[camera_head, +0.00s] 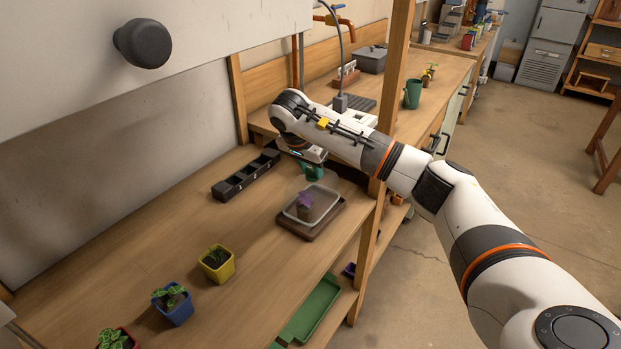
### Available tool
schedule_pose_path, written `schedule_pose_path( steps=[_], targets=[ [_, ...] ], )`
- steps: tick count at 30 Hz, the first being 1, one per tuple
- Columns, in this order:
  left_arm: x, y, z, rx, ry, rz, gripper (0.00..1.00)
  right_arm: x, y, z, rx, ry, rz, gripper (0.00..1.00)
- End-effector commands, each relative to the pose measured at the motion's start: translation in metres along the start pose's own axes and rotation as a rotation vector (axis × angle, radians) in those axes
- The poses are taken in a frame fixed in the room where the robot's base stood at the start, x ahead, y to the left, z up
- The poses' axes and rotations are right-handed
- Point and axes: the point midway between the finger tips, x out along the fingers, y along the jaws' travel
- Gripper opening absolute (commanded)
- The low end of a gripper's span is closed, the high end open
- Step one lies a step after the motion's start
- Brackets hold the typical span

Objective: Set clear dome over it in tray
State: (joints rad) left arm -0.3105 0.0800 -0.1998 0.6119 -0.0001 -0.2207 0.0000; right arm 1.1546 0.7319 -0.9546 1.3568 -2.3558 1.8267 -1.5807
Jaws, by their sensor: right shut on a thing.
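A dark brown tray (292,229) lies on the wooden bench near its right edge. A purple-leaved plant (305,201) shows over it. The clear dome (327,208) shows as a pale see-through outline around the plant, above the tray. Whether its rim touches the tray I cannot tell. My right gripper (311,164) points down just behind the tray and is shut, seemingly on the dome; its fingertips and the contact are hard to make out. A dark green object (312,173) shows just below the gripper, partly hidden. My left gripper is not in view.
Potted seedlings in yellow (217,267), blue (174,306) and red (121,340) pots stand at front left. A wooden post (366,245) rises right of the tray. A green tray (312,307) sits on a lower shelf.

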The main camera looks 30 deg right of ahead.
Motion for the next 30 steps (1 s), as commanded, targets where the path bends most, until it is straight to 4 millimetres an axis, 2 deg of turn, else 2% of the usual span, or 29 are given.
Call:
schedule_pose_path(
  steps=[6, 15, 16, 20, 30],
  targets=[
    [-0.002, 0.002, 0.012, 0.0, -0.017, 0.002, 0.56, 0.028, -0.001, -0.012, -0.001, 0.002, -0.002, 0.0],
    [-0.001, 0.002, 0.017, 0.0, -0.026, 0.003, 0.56, 0.03, 0.0, -0.013, 0.0, 0.0, 0.0, 0.0],
    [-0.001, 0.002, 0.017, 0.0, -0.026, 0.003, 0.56, 0.03, 0.0, -0.013, 0.0, 0.001, -0.001, 0.31],
    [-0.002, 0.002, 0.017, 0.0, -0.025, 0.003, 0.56, 0.03, 0.0, -0.013, 0.0, 0.001, -0.001, 0.52],
    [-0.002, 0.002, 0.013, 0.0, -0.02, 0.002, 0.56, 0.026, 0.0, -0.012, -0.001, 0.0, 0.001, 0.52]
  ],
)
